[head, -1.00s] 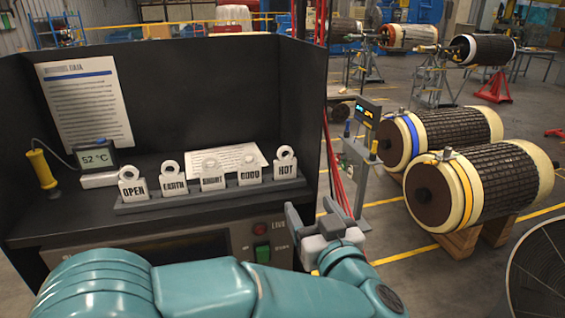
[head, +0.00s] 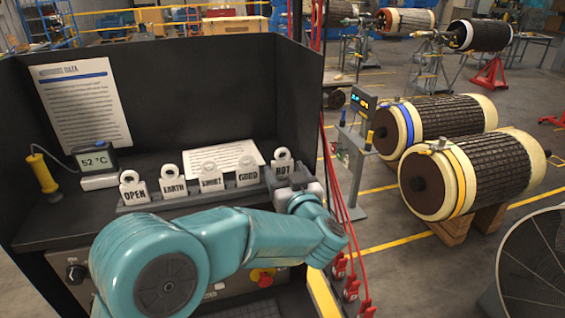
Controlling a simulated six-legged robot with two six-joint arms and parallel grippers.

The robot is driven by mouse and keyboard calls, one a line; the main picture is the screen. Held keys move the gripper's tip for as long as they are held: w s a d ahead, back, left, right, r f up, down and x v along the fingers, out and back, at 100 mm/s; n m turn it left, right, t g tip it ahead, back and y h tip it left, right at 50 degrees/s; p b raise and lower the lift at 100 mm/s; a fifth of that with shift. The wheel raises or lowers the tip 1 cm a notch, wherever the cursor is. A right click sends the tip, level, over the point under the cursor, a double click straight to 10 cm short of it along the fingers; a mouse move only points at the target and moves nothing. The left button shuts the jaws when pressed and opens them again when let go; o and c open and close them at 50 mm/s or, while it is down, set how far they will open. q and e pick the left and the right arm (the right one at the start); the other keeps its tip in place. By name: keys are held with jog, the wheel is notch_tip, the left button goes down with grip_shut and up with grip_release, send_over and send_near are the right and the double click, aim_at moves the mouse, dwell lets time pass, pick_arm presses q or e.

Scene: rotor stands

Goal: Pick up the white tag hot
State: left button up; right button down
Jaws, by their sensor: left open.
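The white HOT tag (head: 283,161) stands upright at the right end of a grey rack (head: 146,207) on the dark bench, its ring at the top. My left gripper (head: 286,178) is open at the HOT tag, just in front of its lower part, and hides part of it and the rack's right end. I cannot tell whether the fingers touch the tag. My right gripper is not in view.
The OPEN (head: 133,189), EARTH (head: 173,183), SHORT (head: 210,179) and GOOD (head: 247,172) tags stand in the same rack to the left. A thermometer display (head: 95,163) sits farther left. Dark panels (head: 190,90) enclose the bench behind and at the sides.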

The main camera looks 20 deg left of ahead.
aim_at(283, 169)
pick_arm(q)
jog(key=x, duration=0.3)
jog(key=shift+f, duration=0.1)
jog(key=shift+s+d, duration=0.1)
jog(key=shift+s, duration=0.15)
jog(key=c, duration=0.5)
jog(key=shift+w, duration=0.1)
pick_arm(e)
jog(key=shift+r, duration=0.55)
